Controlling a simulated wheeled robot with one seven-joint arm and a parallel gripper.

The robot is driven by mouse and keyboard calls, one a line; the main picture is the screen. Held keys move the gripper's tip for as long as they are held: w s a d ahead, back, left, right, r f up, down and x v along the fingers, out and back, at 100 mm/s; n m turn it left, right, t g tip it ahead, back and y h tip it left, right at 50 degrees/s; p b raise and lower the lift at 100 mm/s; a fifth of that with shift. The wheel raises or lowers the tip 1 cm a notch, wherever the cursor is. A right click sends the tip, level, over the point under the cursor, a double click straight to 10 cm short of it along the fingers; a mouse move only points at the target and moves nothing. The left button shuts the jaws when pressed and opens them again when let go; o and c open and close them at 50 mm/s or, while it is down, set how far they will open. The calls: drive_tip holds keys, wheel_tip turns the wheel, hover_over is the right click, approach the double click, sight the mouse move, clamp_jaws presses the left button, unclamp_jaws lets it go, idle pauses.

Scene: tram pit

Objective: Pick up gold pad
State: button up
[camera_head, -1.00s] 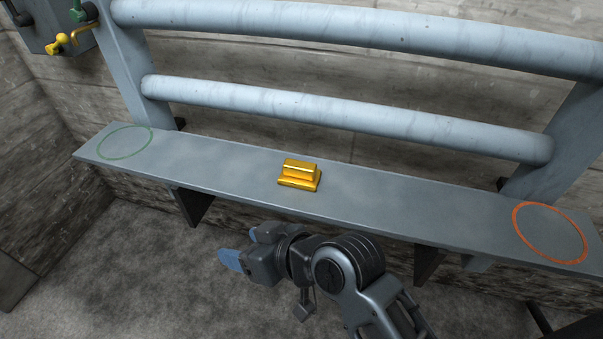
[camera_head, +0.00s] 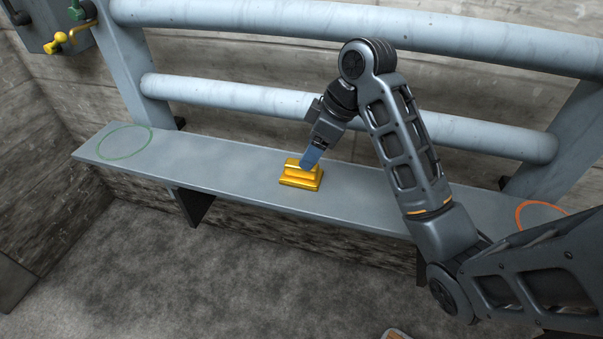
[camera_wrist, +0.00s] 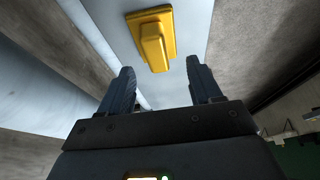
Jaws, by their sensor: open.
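The gold pad (camera_head: 300,177) is a stepped yellow-gold block lying on the grey shelf (camera_head: 235,167), near its middle. My gripper (camera_head: 311,160) points down at it from above, with its blue fingertips overlapping the pad's upper right part in the head view. In the wrist view the pad (camera_wrist: 153,40) lies beyond the fingertips, above the gap between them. My gripper (camera_wrist: 160,82) is open there, with nothing between its two fingers. I cannot tell whether a fingertip touches the pad.
Two blue-grey pipes run behind the shelf, the lower pipe (camera_head: 230,97) close to my wrist. A green ring (camera_head: 125,141) marks the shelf's left end. An orange ring (camera_head: 535,207) at the right is partly hidden by my arm. The shelf left of the pad is clear.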

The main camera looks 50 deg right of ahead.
drive_tip(key=x, duration=0.6)
drive_tip(key=shift+w+d+f, duration=0.2)
drive_tip(key=shift+w, duration=0.15)
drive_tip(key=shift+c, duration=0.4)
drive_tip(key=c, duration=1)
wheel_tip(320, 180, up, 10)
drive_tip(key=shift+r+p, duration=0.1)
drive_tip(key=shift+p, duration=0.45)
